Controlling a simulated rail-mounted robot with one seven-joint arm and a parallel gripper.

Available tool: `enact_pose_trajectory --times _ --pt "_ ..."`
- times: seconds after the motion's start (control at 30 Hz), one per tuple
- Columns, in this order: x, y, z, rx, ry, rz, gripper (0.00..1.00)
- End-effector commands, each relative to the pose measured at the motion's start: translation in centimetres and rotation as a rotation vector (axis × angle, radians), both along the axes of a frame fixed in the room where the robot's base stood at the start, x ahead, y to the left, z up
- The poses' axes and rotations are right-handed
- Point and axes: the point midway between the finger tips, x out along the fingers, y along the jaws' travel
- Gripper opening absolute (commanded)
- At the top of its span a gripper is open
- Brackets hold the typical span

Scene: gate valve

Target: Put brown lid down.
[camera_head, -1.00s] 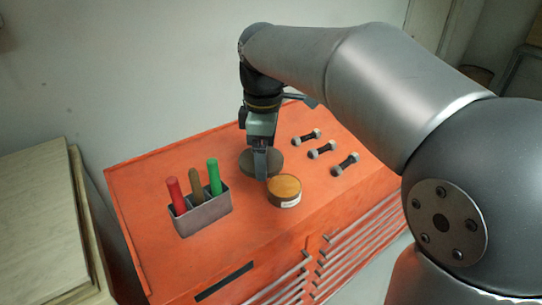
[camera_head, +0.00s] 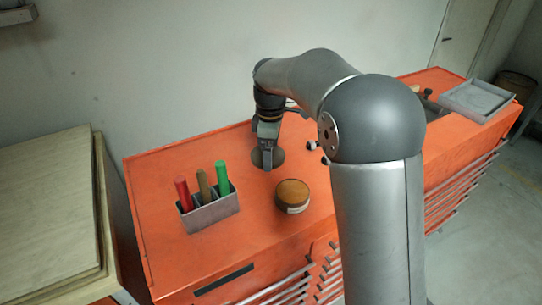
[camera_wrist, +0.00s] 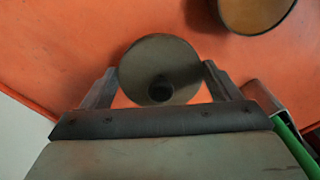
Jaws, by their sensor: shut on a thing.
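The lid (camera_head: 277,158) is a dark grey-brown round disc near the back of the orange cabinet top. In the wrist view the lid (camera_wrist: 160,60) lies flat between my two fingers, with a dark round knob near its middle. My gripper (camera_head: 267,163) points down and is shut on the lid by its opposite edges. The gripper also shows in the wrist view (camera_wrist: 161,82). I cannot tell whether the lid touches the cabinet top. A round tin (camera_head: 293,194) with an orange-brown top stands in front and to the right, apart from the lid.
A grey holder (camera_head: 211,213) with red, brown and green sticks stands to the left. Dumbbell-like pieces (camera_head: 312,146) are partly hidden behind my arm. A grey tray (camera_head: 477,101) sits at the far right. Bare orange surface (camera_head: 240,255) lies in front.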

Motion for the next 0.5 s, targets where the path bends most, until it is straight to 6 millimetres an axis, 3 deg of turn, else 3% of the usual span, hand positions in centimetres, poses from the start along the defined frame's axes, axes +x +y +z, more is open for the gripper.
enact_pose_trajectory --times 0.23,0.4,0.5 --pt "1.2 -0.1 -1.5 -0.001 0.002 -0.002 0.62" --pt "1.1 -0.1 -4.1 -0.001 0.003 0.0 0.62" --pt "1.1 -0.1 -4.4 0.001 -0.001 0.0 0.62"
